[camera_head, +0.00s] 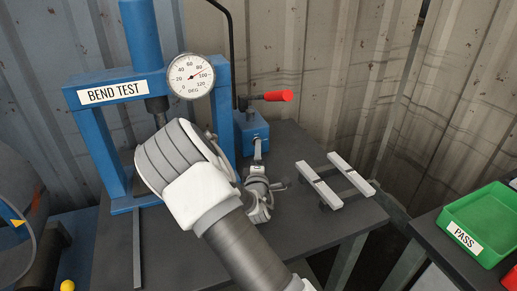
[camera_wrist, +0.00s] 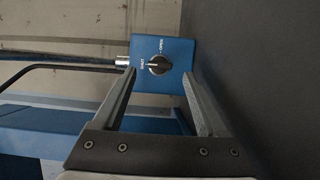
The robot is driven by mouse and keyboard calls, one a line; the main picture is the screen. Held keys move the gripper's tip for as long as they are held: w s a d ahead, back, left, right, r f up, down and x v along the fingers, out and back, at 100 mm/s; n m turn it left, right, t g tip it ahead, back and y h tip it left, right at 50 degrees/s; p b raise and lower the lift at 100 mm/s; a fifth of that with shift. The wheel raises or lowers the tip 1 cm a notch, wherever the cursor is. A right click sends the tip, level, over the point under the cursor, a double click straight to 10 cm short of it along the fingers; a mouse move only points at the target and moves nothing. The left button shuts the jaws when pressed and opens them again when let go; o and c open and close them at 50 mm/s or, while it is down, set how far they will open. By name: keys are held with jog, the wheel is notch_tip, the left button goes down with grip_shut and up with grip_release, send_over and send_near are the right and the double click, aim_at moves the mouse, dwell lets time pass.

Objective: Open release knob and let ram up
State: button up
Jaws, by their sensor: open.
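The release knob (camera_wrist: 159,65) is a small dark round knob on the blue pump block (camera_wrist: 143,85), between SHUT and OPEN labels. Its light mark appears to point left, toward SHUT. My gripper (camera_wrist: 159,74) is open, its fingers spread on either side of the knob in the wrist view, with no visible contact. In the head view my gripper (camera_head: 258,152) is in front of the pump block (camera_head: 252,128); the knob is too small to make out there. The dark ram (camera_head: 157,108) hangs in the blue BEND TEST press frame (camera_head: 220,125); my arm hides its lower end.
A dial gauge (camera_head: 191,76) reads roughly 90. A red-handled lever (camera_head: 278,96) sticks out above the pump block. A green PASS tray (camera_head: 480,222) stands at right. A corrugated wall (camera_head: 330,70) is behind.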

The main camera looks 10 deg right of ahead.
jog(key=shift+w+d, duration=0.2)
jog(key=shift+w, duration=0.85)
jog(key=shift+w+d, duration=0.2)
jog(key=shift+w, duration=0.85)
grip_shut()
